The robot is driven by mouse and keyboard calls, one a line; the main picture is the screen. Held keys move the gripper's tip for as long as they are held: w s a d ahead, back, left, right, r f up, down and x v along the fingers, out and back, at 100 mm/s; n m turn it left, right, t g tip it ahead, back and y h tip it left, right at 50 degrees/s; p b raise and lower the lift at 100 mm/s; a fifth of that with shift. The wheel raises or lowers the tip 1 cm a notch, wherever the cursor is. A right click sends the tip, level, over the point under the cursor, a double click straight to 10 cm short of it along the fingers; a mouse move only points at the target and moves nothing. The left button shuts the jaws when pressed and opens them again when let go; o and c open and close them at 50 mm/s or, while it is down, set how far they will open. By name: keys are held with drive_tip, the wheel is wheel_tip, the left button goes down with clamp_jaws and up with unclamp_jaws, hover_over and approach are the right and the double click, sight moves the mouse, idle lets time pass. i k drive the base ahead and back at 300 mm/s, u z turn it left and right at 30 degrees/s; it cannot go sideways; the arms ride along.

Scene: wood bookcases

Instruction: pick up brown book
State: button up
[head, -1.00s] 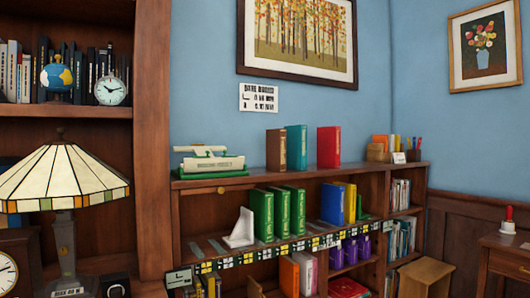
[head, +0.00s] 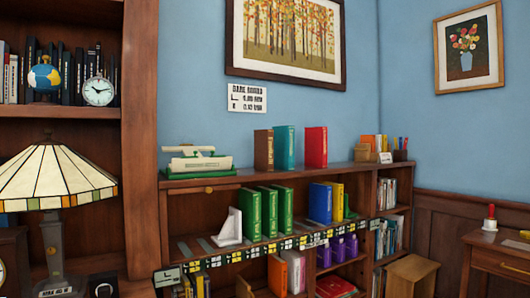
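The brown book (head: 264,150) stands upright on top of the low bookcase (head: 230,181), at the left end of a small group. A teal book (head: 284,148) stands right beside it, and a red book (head: 316,147) stands a little apart to the right. The brown book's front is not blocked. My gripper is not in the head view.
A scale-like device (head: 198,163) on a green base lies left of the books. A lamp (head: 52,185) stands at left. A wooden stool (head: 411,274) and desk (head: 495,255) are at right.

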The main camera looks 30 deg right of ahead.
sight(263, 138)
drive_tip(key=u, duration=0.05)
drive_tip(key=i, duration=1)
